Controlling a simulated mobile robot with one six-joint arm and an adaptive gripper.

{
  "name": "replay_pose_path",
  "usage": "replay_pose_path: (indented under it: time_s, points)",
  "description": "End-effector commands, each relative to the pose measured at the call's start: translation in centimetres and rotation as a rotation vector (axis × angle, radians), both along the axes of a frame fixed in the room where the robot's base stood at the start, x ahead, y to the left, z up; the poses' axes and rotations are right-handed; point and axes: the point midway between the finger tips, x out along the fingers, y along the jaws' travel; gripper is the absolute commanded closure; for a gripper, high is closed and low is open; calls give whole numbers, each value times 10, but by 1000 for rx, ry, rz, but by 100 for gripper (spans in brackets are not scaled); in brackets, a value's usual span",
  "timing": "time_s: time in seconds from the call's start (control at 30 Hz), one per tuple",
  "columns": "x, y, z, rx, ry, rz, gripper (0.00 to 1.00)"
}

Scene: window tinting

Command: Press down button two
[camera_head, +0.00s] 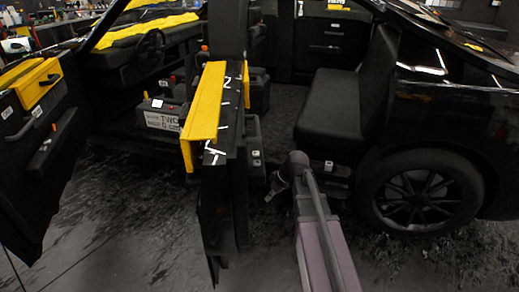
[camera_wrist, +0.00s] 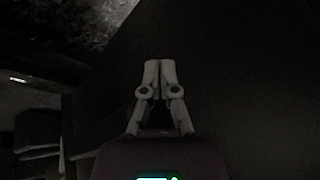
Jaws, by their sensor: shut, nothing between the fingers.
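A grey box with a white label (camera_head: 161,120) stands inside the car's front area in the head view. The word TWO reads on the label; its other print is too small to make out. A small red knob or button (camera_head: 164,83) shows above the box; I cannot tell which control is button two. My gripper shows in the wrist view (camera_wrist: 159,62) with its fingers together and empty, in front of a dark, plain surface. In the head view my arm reaches in beside the open door, and the fingertips are hard to make out.
An open black door (camera_head: 222,205) with a yellow strip (camera_head: 206,100) stands between my arm and the labelled box. Small light switches (camera_head: 256,157) are on a dark panel beside it. A black seat (camera_head: 335,110) and a wheel (camera_head: 420,195) are to the right.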

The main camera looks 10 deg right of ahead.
Motion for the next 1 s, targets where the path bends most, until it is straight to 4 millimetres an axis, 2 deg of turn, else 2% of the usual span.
replay_pose_path:
  time_s: [0.03,1.0]
  points:
    - [6,-2,16,8,-14,13,100]
    - [80,-43,176,128,-360,276,100]
